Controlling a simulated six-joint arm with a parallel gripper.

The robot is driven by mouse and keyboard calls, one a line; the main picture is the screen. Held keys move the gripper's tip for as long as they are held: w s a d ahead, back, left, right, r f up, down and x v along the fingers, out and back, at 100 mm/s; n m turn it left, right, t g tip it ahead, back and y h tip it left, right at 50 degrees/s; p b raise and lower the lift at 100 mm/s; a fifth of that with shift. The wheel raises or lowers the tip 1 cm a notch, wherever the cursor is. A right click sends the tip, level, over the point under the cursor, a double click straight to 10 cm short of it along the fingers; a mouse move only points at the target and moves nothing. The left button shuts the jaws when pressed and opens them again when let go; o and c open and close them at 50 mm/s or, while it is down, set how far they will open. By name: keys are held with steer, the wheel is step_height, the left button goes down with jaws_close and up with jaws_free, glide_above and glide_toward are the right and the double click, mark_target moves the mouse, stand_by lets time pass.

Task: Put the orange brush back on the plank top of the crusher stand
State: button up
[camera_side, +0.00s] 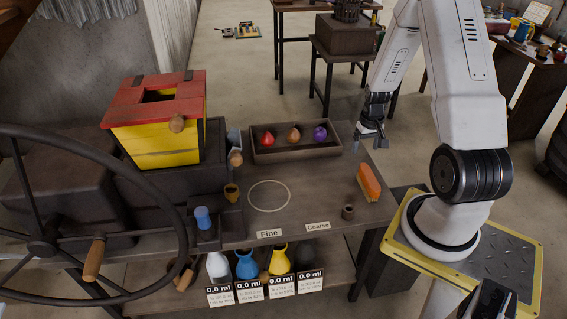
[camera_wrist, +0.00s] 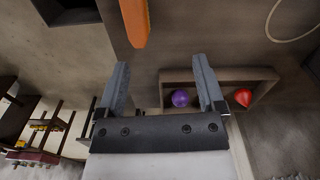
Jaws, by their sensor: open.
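The orange brush (camera_side: 369,182) rests on the right end of the dark wooden table top (camera_side: 335,200), near its edge. In the wrist view the brush (camera_wrist: 138,20) shows at the top edge, partly cut off, beyond my fingertips. My gripper (camera_side: 370,142) is open and empty. It hangs above the table's back right, behind the brush and apart from it. In the wrist view the two fingers of my gripper (camera_wrist: 160,75) are spread with nothing between their tips. I cannot tell for sure which part is the crusher stand.
A wooden tray (camera_side: 260,157) with red, orange-brown and purple pieces lies left of my gripper. A small dark cup (camera_side: 348,212) stands near the brush. A red and yellow box (camera_side: 158,130) and a large wheel (camera_side: 180,205) stand at left. A white ring (camera_side: 268,209) marks the table.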

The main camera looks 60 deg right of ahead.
steer(key=w+a+r+n+t, duration=0.1)
steer(key=w+a+r+n, duration=0.2)
steer(key=a, duration=0.4)
steer(key=w+a+r+n, duration=0.1)
steer(key=w+a+r, duration=0.2)
steer(key=a+r, duration=0.3)
steer(key=s+a+r+n, duration=0.1)
steer(key=a+r+n, duration=0.1)
steer(key=a, duration=0.6)
steer(key=s+a+r+n+t, duration=0.1)
steer(key=s+a+r+n, duration=0.1)
steer(key=a, duration=0.7)
steer(key=shift+a+r, duration=0.15)
